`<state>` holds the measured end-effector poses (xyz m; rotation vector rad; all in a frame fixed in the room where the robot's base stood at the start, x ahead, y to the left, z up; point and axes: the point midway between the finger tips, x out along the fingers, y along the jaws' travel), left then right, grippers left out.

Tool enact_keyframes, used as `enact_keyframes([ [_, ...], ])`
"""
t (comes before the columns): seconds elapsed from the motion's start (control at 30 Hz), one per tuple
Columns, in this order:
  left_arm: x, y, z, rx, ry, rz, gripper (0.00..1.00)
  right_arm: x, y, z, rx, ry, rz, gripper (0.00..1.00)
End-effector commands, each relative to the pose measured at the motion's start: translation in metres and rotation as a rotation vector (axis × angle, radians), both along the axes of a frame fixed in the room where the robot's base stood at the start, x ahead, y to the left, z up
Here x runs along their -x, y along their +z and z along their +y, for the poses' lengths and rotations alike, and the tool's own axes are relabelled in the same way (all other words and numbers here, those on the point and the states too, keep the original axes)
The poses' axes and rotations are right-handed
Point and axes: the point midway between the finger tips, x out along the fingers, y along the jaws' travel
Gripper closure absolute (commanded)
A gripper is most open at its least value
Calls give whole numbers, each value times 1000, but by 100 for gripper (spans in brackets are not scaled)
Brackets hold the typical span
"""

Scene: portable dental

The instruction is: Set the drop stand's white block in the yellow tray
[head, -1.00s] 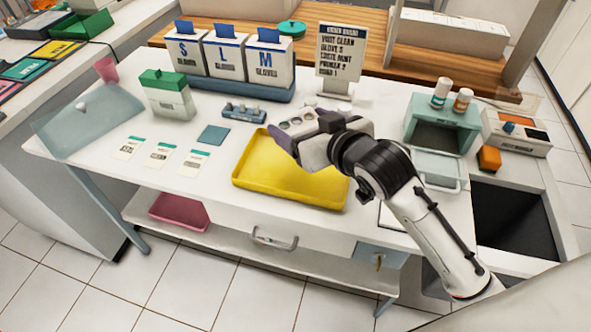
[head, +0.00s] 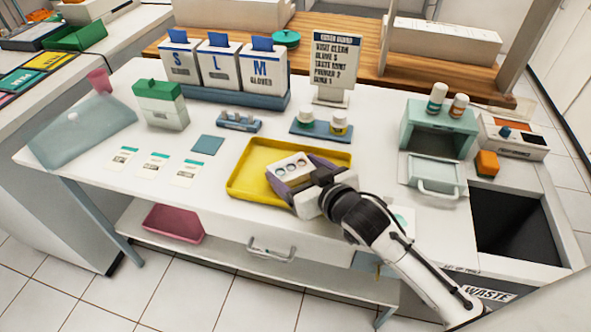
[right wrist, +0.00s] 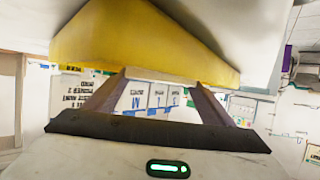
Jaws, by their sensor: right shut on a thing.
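The white block (head: 290,167), with a row of dark round holes on top, is between the fingers of my right gripper (head: 298,178). The gripper is shut on it, over the inside of the yellow tray (head: 245,178). The block looks roughly level. I cannot tell whether it touches the tray floor. In the right wrist view the yellow tray (right wrist: 150,40) fills the upper middle, beyond the fingertips (right wrist: 160,80), and a pale edge of the block shows between them. My left gripper is not in view.
A blue base with two small bottles (head: 320,126) stands behind the tray. A small blue rack (head: 239,122) and a blue square (head: 207,145) lie to its left. Glove boxes (head: 225,62) and a sign (head: 334,62) stand at the back. A pale green cabinet (head: 440,130) is at right.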

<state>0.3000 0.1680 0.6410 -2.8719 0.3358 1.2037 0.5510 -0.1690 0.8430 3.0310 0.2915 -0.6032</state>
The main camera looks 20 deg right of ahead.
Motion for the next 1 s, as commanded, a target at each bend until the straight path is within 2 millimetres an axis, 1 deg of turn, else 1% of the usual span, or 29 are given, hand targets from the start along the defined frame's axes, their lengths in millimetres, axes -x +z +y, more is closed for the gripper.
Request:
enact_keyframes([
  [0.17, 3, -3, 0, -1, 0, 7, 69, 0, -3, 0, 0, 0, -2, 51],
  [0.2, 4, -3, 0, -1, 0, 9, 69, 0, -3, 0, 0, 0, 0, 19],
  [0.27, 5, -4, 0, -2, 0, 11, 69, 0, -3, 0, 0, 0, 0, 8],
  [0.3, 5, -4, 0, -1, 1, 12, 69, 0, -3, 0, 0, 0, 0, 5],
  [0.57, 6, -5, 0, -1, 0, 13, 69, 0, -2, 0, 0, 0, -1, 5],
  [0.67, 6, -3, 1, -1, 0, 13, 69, 0, 3, 0, 0, 0, -2, 5],
  [0.77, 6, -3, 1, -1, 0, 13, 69, 13, 6, -2, -1, 1, -1, 5],
  [0.87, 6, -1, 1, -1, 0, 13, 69, 31, 14, -6, 1, 1, 1, 5],
  [1.0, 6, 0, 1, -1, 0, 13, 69, 60, 26, -11, 0, 1, 1, 5],
])
